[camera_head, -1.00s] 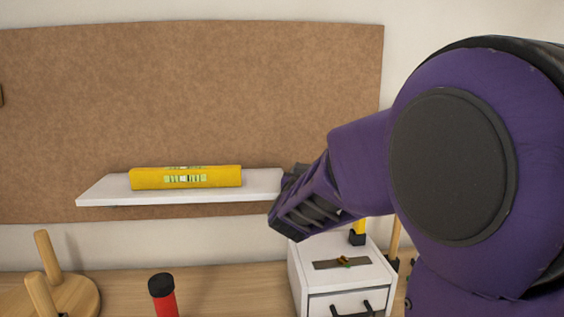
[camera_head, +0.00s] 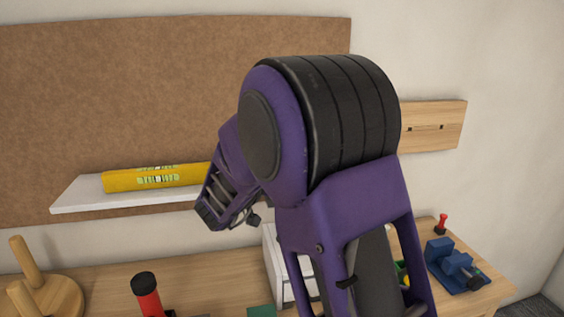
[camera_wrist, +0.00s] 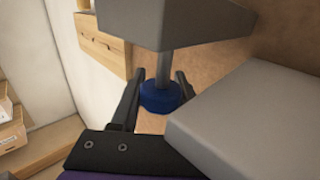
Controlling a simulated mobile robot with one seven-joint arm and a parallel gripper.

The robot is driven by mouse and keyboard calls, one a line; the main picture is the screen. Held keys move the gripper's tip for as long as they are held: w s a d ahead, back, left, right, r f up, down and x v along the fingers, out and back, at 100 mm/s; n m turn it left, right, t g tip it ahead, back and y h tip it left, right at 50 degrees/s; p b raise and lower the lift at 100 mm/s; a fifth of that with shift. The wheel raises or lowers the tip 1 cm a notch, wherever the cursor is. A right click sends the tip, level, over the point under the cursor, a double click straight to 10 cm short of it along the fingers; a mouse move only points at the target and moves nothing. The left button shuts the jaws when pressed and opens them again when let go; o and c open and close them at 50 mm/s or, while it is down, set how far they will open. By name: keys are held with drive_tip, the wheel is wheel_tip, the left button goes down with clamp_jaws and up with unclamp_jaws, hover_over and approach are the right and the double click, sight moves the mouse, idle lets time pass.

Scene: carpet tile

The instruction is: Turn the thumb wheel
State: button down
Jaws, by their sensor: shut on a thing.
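The thumb wheel (camera_wrist: 160,98) is a blue round knob at the end of a grey rod (camera_wrist: 165,64) in the wrist view. The rod runs into a grey block (camera_wrist: 165,22) at the top of that view. My gripper (camera_wrist: 160,77) has one dark finger on each side of the wheel and is shut on it. In the head view my arm reaches to the right end of the white shelf (camera_head: 72,202). My own arm hides the wheel and the fingertips there.
Below are a wooden peg stand (camera_head: 50,297), a red bottle with a black cap (camera_head: 146,297) and a white drawer box (camera_head: 273,268), partly hidden. A blue vise (camera_head: 455,263) sits at the right. A brown board (camera_head: 120,90) backs the shelf.

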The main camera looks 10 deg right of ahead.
drive_tip(key=shift+r, duration=0.1)
drive_tip(key=shift+c, duration=2)
unclamp_jaws()
drive_tip(key=shift+d, duration=0.1)
drive_tip(key=v, duration=1.7)
drive_tip(key=shift+s, duration=0.2)
